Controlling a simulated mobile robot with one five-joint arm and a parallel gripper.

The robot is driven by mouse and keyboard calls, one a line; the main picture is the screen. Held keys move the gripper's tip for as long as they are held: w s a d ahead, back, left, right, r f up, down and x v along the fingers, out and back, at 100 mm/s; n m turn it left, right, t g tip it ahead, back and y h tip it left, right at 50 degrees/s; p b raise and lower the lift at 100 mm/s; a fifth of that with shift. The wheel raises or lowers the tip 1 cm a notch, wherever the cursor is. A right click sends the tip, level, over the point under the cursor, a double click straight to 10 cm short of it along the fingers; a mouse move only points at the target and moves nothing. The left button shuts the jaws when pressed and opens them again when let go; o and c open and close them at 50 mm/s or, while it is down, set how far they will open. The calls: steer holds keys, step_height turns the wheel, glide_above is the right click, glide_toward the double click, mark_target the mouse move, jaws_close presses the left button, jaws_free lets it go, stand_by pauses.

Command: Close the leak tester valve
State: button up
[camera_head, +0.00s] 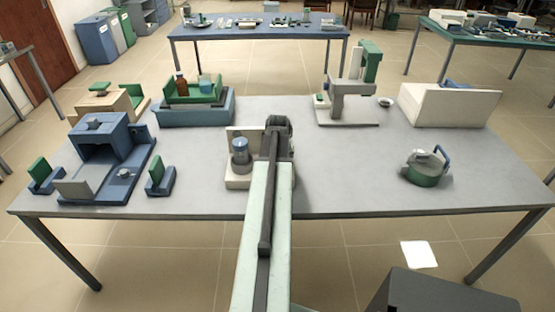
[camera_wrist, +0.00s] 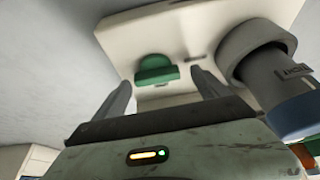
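A cream device with a grey cylinder, which looks like the leak tester (camera_head: 238,181), stands near the middle of the table. In the wrist view, its cream body (camera_wrist: 130,38) carries a green knob (camera_wrist: 155,68), seemingly the valve. A grey cylinder (camera_wrist: 255,50) with a blue part stands to the knob's right. My gripper (camera_wrist: 161,78) is open, with one finger on each side of the green knob in the picture. Nothing is between the fingers that I can see held. Contact with the knob cannot be told. In the head view my arm hides the device's right part and the knob.
The grey table (camera_head: 330,190) also bears a blue furnace-like unit (camera_head: 105,140) at left, a blue and green tray unit (camera_head: 195,105) behind, a stand (camera_head: 350,100), a white box (camera_head: 450,105) and a green round pot (camera_head: 427,172). The table between device and pot is clear.

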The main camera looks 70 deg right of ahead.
steer(key=shift+s, duration=0.1)
steer(key=p+v, duration=0.7)
steer(key=v, duration=0.1)
stand_by(0.6)
steer(key=shift+f, duration=0.1)
